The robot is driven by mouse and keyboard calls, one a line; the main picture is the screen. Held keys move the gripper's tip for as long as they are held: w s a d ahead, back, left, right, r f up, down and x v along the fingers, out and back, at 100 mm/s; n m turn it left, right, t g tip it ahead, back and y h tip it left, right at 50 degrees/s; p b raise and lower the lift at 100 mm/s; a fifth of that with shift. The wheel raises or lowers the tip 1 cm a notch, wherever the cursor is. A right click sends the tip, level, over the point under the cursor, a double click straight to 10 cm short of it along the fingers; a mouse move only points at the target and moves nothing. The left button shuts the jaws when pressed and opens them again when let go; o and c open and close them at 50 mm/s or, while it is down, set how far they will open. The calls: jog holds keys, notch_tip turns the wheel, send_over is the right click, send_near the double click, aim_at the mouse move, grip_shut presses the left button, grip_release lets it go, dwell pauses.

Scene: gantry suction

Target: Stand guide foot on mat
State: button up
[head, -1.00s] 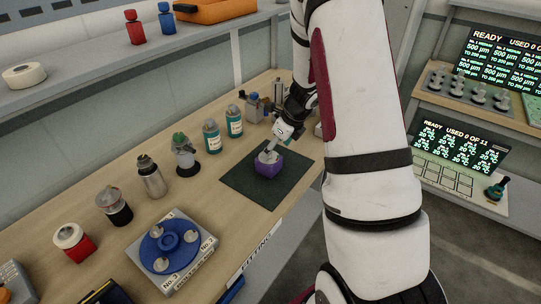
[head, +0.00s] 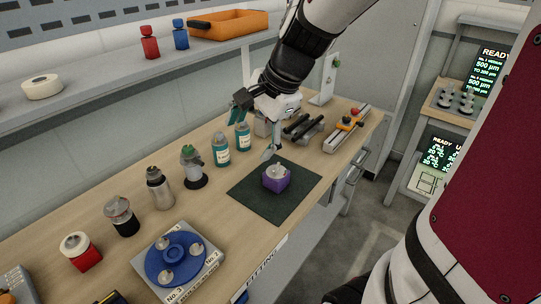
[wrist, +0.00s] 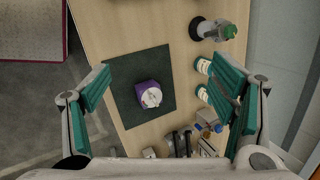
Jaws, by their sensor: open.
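A purple block with a pale metallic top, which I take for the guide foot (head: 276,181), stands on the dark green mat (head: 284,213). It looks upright and rests near the middle of the mat. The wrist view also shows the guide foot (wrist: 148,95) and the mat (wrist: 145,121), seen from above. My gripper (head: 257,128) is open and empty, above and behind the block in the head view. Its teal fingers (wrist: 163,100) are spread wide in the wrist view and do not touch the block.
Two teal-labelled bottles (head: 221,150) stand behind the mat. Several other bottles and a blue round holder (head: 176,258) stand to the left. Dark rollers (head: 303,127) and a rail with an orange part (head: 347,124) lie at the right. A shelf (head: 105,86) runs above the bench.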

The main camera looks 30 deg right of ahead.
jog(key=s+a+r+n+h, duration=0.1)
jog(key=s+a+r+n, duration=0.1)
jog(key=s+n, duration=0.5)
jog(key=s+a+r+n+t+h, duration=0.1)
jog(key=s+r+n, duration=0.3)
jog(key=s+n, duration=0.4)
jog(key=shift+s+a+n+h, duration=0.3)
jog(key=shift+s+a, duration=0.05)
jog(key=shift+a, duration=0.45)
